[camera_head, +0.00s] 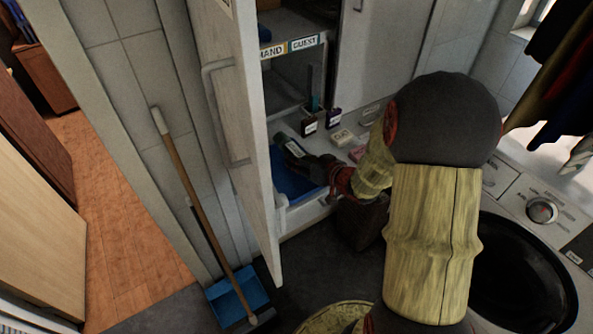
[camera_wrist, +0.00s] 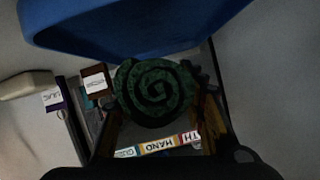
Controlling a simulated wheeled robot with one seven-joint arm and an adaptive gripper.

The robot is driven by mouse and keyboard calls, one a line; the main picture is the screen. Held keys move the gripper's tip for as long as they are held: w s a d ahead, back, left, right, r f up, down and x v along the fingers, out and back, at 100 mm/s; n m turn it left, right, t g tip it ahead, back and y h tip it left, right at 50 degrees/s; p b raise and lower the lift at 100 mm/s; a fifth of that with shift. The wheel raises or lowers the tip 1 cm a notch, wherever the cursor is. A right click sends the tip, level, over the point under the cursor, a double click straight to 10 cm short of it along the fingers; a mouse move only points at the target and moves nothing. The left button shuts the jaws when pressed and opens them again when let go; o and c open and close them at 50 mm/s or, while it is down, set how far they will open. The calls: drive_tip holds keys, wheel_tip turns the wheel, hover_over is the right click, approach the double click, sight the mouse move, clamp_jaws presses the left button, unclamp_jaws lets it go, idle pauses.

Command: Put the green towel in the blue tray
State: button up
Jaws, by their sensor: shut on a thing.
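The green towel (camera_wrist: 155,92) is a roll, its spiral end facing the wrist camera. My gripper (camera_wrist: 160,110) is shut on it, with a finger on each side. In the head view a dark green roll with a pale band, apparently the towel (camera_head: 287,146), shows at the tip of my gripper (camera_head: 312,163). The blue tray (camera_head: 288,184) is inside the open cabinet, below and beside the gripper. It also shows across the top of the wrist view (camera_wrist: 130,35). The tray is partly hidden by the cabinet door and my gripper. I cannot tell whether the towel touches the tray.
The open cabinet door (camera_head: 239,130) stands left of my gripper. Shelf labels (camera_head: 290,47) are above. Small boxes (camera_head: 309,122) and a soap-like bar (camera_head: 342,137) sit behind the gripper.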

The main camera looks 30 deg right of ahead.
drive_tip(key=shift+w+a+f, duration=0.15)
drive_tip(key=shift+w+f, duration=0.15)
drive_tip(key=shift+f, duration=0.15)
drive_tip(key=shift+w+f+b, duration=0.15)
drive_tip(key=shift+f+b, duration=1.15)
drive_tip(key=shift+f, duration=0.3)
drive_tip(key=shift+f, duration=0.15)
drive_tip(key=o, duration=1.2)
